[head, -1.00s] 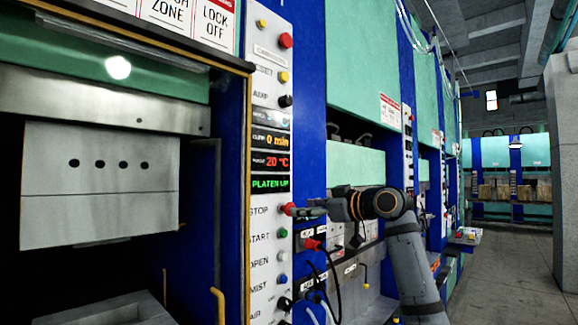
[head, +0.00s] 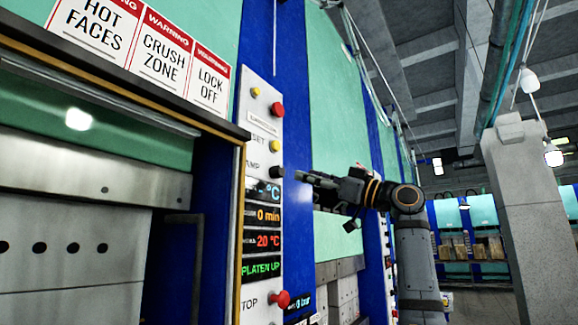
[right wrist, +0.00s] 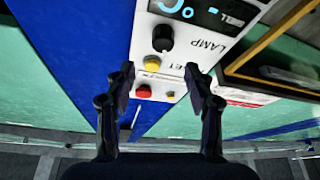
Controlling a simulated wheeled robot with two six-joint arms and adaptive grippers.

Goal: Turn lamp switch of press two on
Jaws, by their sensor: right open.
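The lamp switch (head: 276,173) is a small black knob on the white control strip (head: 262,107) of the near press, beside the partly hidden label "LAMP". My right gripper (head: 302,177) is just to the right of the knob at about its height, pointing at the strip. In the right wrist view the lamp switch (right wrist: 163,38) lies just beyond the open fingertips (right wrist: 160,72), apart from them, with nothing between the fingers. The knob's on or off position cannot be told. No press number is readable. My left gripper is not in view.
A yellow button (head: 274,146) and a red button (head: 277,109) sit above the knob. Displays and a red stop button (head: 281,299) are below. The press opening with its platen (head: 75,250) is at left. Open aisle lies at right, past a concrete pillar (head: 530,220).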

